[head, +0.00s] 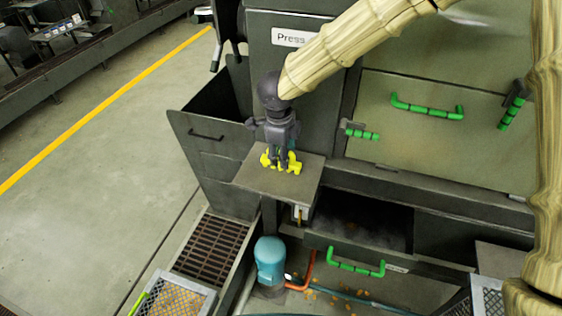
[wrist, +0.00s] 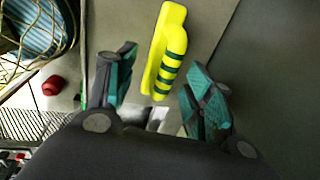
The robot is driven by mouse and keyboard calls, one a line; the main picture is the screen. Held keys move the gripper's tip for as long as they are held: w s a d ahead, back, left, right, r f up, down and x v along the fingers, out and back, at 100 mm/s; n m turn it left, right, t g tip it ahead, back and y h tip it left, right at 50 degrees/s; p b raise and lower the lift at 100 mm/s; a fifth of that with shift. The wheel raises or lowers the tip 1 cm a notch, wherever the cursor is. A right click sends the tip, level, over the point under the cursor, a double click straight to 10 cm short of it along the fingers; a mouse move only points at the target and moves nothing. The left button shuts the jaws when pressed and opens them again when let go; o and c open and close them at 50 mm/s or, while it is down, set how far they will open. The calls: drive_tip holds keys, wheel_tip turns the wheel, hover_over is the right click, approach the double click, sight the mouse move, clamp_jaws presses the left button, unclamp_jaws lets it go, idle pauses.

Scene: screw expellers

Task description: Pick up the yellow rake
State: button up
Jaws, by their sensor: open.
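The yellow rake (head: 294,167) lies on a small grey shelf (head: 250,180) in the head view, partly hidden by my gripper (head: 281,160). In the wrist view the rake shows as a bright yellow part with dark green bands (wrist: 168,50). My gripper (wrist: 163,82) is open, with one teal-padded finger on each side of the yellow part. It points down over the rake. I see gaps between the fingers and the rake in the wrist view. I cannot tell how high the fingertips are above the shelf.
A dark machine panel with green handles (head: 427,107) stands behind and right of the shelf. An open dark bin (head: 212,118) is at the left. Below are a teal cylinder (head: 270,262), a floor grate (head: 212,246) and a drawer with a green handle (head: 356,264). Open floor lies at the left.

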drive_tip(key=shift+s+f, duration=0.1)
drive_tip(key=shift+s, duration=0.05)
drive_tip(key=shift+f+p, duration=0.3)
drive_tip(key=shift+p, duration=0.05)
drive_tip(key=f, duration=0.1)
drive_tip(key=w+f+p, duration=0.1)
drive_tip(key=f, duration=0.1)
drive_tip(key=shift+a+f, duration=0.1)
drive_tip(key=shift+a, duration=0.1)
drive_tip(key=shift+w+d+f, duration=0.1)
drive_tip(key=shift+f, duration=0.55)
clamp_jaws()
drive_tip(key=shift+r, duration=0.1)
